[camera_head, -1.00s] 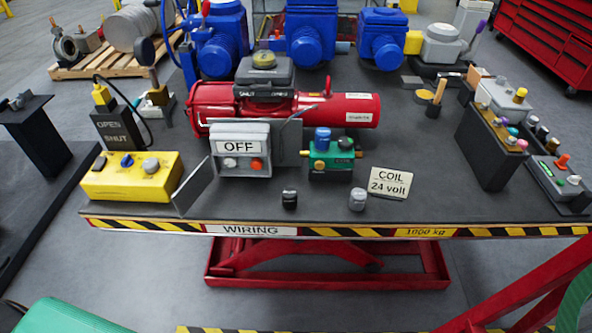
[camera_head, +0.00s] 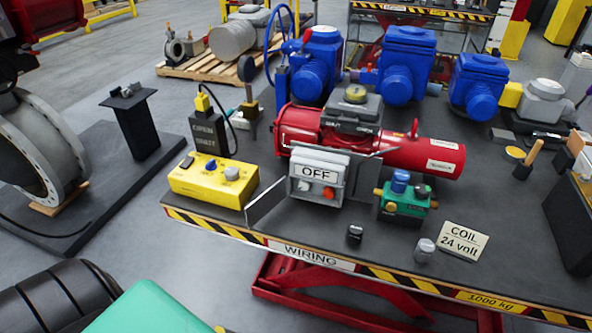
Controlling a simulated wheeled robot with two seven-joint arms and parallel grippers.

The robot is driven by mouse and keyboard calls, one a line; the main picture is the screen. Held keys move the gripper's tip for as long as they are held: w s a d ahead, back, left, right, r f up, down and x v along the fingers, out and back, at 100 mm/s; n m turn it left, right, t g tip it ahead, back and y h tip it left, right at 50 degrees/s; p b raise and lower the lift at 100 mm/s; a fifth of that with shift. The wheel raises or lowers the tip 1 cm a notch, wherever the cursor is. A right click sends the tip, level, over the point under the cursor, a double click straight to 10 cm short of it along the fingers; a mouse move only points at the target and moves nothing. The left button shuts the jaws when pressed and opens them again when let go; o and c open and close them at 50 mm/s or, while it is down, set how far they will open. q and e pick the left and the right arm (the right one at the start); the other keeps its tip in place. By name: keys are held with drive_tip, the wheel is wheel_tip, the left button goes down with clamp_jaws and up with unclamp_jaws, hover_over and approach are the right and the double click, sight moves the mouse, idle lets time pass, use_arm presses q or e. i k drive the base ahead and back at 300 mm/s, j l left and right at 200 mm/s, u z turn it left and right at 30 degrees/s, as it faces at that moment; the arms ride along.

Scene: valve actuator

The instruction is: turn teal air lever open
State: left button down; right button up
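I cannot make out a teal air lever in this view. The closest in colour is a small green-teal block (camera_head: 405,202) with a blue cap and brass fittings, on the bench in front of the red actuator cylinder (camera_head: 430,155). No clear lever shows on it. A large grey flanged pipe body (camera_head: 30,150) stands at the left edge, with a red part (camera_head: 60,12) above it, both cut off by the frame. Neither of my grippers is in view.
The dark workbench (camera_head: 320,232) holds a grey OFF box (camera_head: 317,180), a yellow control box (camera_head: 212,180), a COIL 24 volt card (camera_head: 463,240) and several blue actuators (camera_head: 405,65). A black pedestal (camera_head: 132,125) stands left. Grey floor (camera_head: 165,105) lies open between pedestal and bench.

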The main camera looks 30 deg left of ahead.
sight(231, 112)
drive_tip(key=i+j+z, duration=0.1)
drive_tip(key=j+z, duration=0.15)
drive_tip(key=j, duration=0.55)
drive_tip(key=j+z, duration=0.25)
drive_tip(key=j, duration=0.55)
drive_tip(key=j+z, duration=0.3)
drive_tip(key=j, duration=0.55)
drive_tip(key=k+j+z, duration=0.1)
drive_tip(key=j+z, duration=0.15)
drive_tip(key=j, duration=0.55)
drive_tip(key=u, duration=1.5)
drive_tip(key=i+l, duration=0.1)
drive_tip(key=i, duration=0.1)
